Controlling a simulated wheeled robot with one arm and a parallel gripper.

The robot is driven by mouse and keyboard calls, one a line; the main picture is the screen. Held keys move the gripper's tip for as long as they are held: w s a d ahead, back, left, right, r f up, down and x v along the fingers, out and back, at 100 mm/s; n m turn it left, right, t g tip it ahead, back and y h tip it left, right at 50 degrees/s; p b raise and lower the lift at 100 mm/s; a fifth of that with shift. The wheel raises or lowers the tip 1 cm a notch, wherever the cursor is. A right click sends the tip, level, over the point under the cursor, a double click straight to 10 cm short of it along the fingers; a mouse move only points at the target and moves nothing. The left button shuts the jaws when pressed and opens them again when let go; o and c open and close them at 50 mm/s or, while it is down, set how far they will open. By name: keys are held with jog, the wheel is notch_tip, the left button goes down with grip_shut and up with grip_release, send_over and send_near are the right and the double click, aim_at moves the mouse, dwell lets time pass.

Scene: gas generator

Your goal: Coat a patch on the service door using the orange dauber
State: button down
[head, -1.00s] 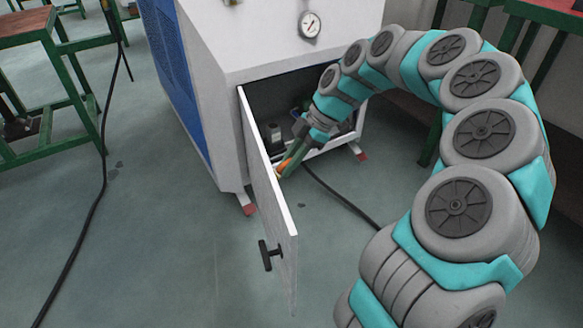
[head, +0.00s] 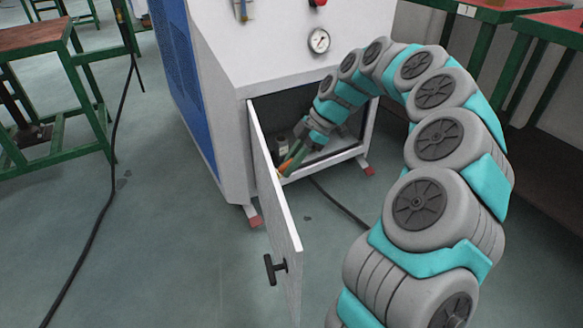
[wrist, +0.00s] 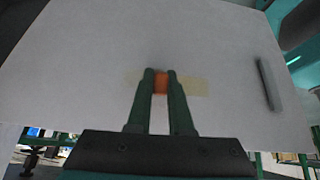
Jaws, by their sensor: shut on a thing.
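The service door (head: 272,205) of the white cabinet stands open, and its pale face fills most of the wrist view (wrist: 75,65). A faint yellowish patch (wrist: 193,86) lies across the middle of that face. My gripper (head: 287,170) is at the door's inner side, its green fingers (wrist: 160,80) shut on the orange dauber (wrist: 161,84). The dauber's orange part shows between the fingertips, over the patch. Its tip is hidden against the door, so I cannot tell if it touches.
A dark door handle (head: 273,268) sticks out on the outer side. A grey bar (wrist: 268,85) is on the door face at right. The cabinet (head: 285,55) has a gauge (head: 319,41) above the opening. Green-framed tables stand left (head: 62,55) and right. A black cable (head: 98,205) crosses the floor.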

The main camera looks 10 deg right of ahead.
jog(key=w, duration=0.5)
jog(key=shift+w+a, duration=0.1)
jog(key=shift+w, duration=0.3)
dwell(0.4)
jog(key=d+b, duration=0.1)
jog(key=d, duration=0.5)
jog(key=shift+w+b, duration=0.2)
jog(key=shift+b, duration=0.1)
jog(key=d, duration=0.3)
jog(key=shift+w, duration=0.1)
dwell(0.3)
jog(key=shift+a, duration=0.1)
dwell(0.6)
